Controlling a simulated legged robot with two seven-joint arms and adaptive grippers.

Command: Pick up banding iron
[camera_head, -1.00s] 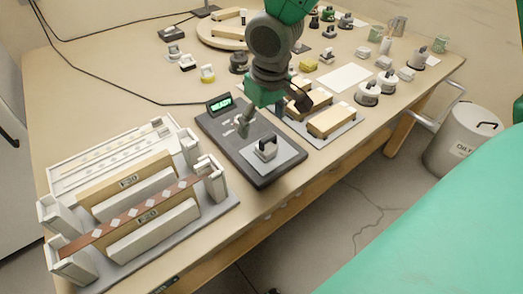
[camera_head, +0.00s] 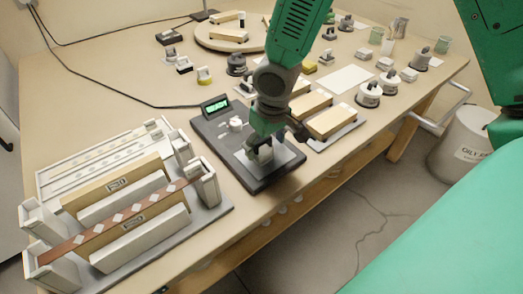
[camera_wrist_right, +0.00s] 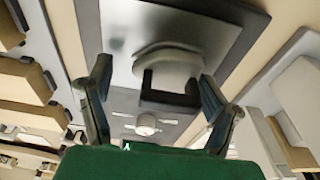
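The banding iron (camera_wrist_right: 170,75), a pale grey block with a dark U-shaped handle, sits on a bright metal plate (camera_wrist_right: 118,40) of a dark grey station. It shows partly behind my gripper in the head view (camera_head: 262,157). My right gripper (camera_head: 264,146) is just above it, pointing down. In the wrist view my right gripper's fingers (camera_wrist_right: 154,80) stand open on either side of the iron, with gaps visible between them and the handle. My left gripper is not in view.
The station's green display (camera_head: 215,105) and a white knob (camera_head: 236,123) are beside the plate. A white clamping jig (camera_head: 203,183) with a brown strip (camera_head: 120,217) stands left. Tan-topped blocks (camera_head: 332,121) lie close on the right. The table edge is near.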

